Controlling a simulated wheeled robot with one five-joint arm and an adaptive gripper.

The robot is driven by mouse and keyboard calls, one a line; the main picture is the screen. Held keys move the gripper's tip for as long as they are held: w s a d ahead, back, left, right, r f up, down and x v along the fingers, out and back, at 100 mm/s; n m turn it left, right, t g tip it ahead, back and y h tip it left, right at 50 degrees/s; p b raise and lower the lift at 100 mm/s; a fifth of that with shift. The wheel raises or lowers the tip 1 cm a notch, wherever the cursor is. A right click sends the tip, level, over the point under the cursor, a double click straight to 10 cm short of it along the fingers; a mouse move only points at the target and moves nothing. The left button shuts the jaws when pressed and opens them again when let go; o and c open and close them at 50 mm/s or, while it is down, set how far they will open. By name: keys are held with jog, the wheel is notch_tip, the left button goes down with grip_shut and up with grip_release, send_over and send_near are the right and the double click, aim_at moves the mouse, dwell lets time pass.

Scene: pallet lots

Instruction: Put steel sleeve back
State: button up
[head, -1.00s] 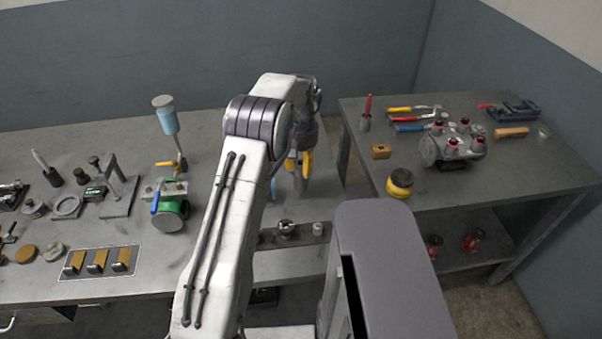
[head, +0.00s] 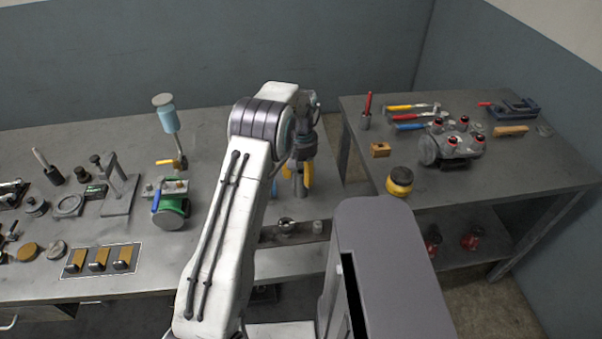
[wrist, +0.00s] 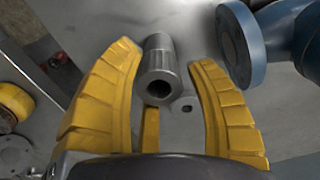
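In the head view my gripper (head: 297,184) points down over the bench, behind my arm. A grey upright piece (head: 299,186) shows between the fingers there. The sleeve's far end and its contact with the bench are not clear.
A blue flanged part (wrist: 236,45) stands close right of my gripper in the wrist view. A dark rail (head: 270,236) with small metal parts lies at the bench's front. A green-and-grey device (head: 170,212) stands left. The right table (head: 480,190) holds tools and a yellow-black round part (head: 400,181).

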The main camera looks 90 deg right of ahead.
jog(key=shift+o, duration=0.3)
jog(key=shift+r, duration=0.1)
notch_tip(320, 180, up, 12)
dwell(0.6)
jog(key=shift+r, duration=0.1)
